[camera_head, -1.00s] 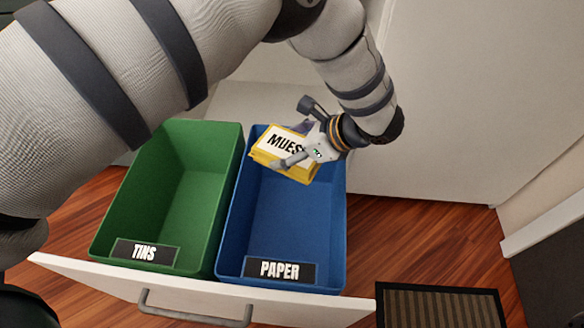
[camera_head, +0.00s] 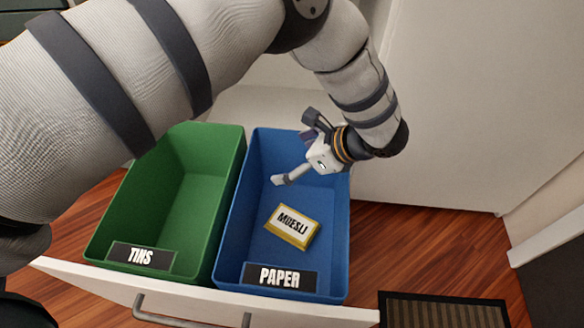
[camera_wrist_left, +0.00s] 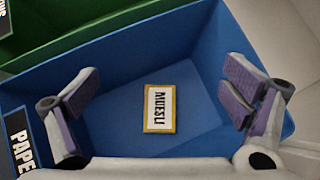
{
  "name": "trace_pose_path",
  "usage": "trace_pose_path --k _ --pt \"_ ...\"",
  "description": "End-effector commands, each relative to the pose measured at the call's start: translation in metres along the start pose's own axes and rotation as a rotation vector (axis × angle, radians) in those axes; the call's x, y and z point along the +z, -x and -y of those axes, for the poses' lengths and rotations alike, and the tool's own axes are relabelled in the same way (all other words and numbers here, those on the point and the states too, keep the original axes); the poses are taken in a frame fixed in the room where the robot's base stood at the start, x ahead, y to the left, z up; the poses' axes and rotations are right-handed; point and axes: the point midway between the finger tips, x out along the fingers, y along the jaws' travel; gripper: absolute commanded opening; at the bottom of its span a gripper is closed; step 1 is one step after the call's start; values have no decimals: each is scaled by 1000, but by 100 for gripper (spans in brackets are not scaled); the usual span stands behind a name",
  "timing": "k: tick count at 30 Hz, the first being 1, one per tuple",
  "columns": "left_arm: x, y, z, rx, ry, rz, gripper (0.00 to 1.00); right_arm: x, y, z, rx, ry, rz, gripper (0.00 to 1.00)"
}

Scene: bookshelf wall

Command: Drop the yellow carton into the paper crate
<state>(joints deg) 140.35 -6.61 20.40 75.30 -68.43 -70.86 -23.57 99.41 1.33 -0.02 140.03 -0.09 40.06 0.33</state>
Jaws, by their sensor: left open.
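The yellow carton (camera_head: 292,226), with a white label reading MUESLI, is inside the blue paper crate (camera_head: 232,250), apart from my gripper. My left gripper (camera_head: 291,164) is over the back part of this crate, open and empty. In the left wrist view the carton (camera_wrist_left: 160,109) shows between and beyond the two spread fingers of the left gripper (camera_wrist_left: 157,100), with the blue crate (camera_wrist_left: 130,65) around it. My right gripper is not in view.
The green tins crate (camera_head: 190,220) stands left of the paper crate, empty. Both sit in a pulled-out white drawer (camera_head: 100,285) with a grey handle (camera_head: 190,319). A striped mat (camera_head: 440,312) lies on the wooden floor at the right.

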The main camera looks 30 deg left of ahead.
Motion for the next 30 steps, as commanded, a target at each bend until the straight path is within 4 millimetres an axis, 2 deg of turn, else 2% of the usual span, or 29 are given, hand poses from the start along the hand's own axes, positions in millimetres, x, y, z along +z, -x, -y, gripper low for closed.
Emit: trace_pose_path --k 9,13,18,30 --pt "0 80 1 -6 2 0 94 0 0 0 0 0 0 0" --pt "0 104 1 -4 1 0 94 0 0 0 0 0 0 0" --pt "0 116 0 -1 1 0 94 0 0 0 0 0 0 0" --pt "4 120 0 -3 3 0 94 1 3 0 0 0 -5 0"
